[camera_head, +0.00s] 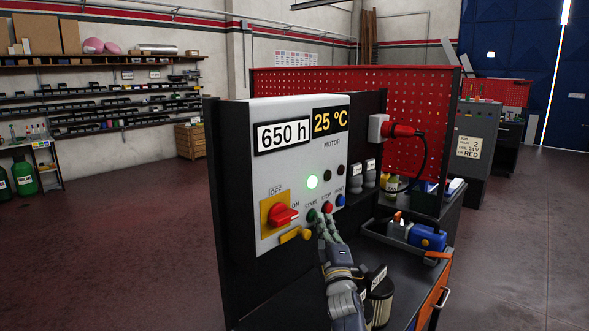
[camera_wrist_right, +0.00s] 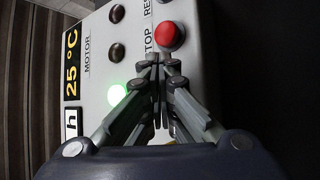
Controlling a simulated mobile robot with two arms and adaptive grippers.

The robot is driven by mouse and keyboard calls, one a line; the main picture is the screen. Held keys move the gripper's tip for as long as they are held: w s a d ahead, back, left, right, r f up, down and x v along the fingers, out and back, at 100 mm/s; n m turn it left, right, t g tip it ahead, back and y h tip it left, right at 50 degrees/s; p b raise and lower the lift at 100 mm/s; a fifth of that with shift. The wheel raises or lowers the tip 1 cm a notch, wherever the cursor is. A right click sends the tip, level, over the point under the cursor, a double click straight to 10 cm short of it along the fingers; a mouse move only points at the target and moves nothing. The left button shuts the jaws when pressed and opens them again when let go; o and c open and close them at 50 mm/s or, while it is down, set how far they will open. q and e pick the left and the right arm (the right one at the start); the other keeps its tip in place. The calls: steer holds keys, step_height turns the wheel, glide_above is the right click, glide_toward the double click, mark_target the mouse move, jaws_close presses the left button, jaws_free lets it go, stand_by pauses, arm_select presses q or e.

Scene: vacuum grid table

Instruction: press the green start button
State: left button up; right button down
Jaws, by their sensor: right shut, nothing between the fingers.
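The green start button (camera_head: 311,215) is on the lower front of a white control box (camera_head: 270,170), under the label START. In the right wrist view it is hidden behind my fingers. The red stop button (camera_head: 327,207) is just right of it and also shows in the right wrist view (camera_wrist_right: 170,36). My right gripper (camera_head: 322,219) is shut and empty, its fingertips close to the start button; I cannot tell whether they touch it. The tips also show in the right wrist view (camera_wrist_right: 157,64). A round green lamp (camera_head: 312,181) above is lit. My left gripper is out of view.
A blue reset button (camera_head: 340,200) sits right of stop. A red rotary switch (camera_head: 284,215) on a yellow plate is at the left, with a yellow piece (camera_head: 290,236) below. Black-bodied containers (camera_head: 380,300) stand beside my right arm. A tray with tools (camera_head: 400,240) is at the right.

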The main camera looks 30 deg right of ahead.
steer(key=shift+s, duration=0.1)
stand_by(0.3)
steer(key=shift+s, duration=0.25)
steer(key=s+d+p, duration=0.2)
steer(key=s+p, duration=0.1)
steer(key=s, duration=0.2)
steer(key=shift+s+d, duration=0.2)
steer(key=shift+s, duration=0.1)
steer(key=shift+f, duration=0.1)
stand_by(0.9)
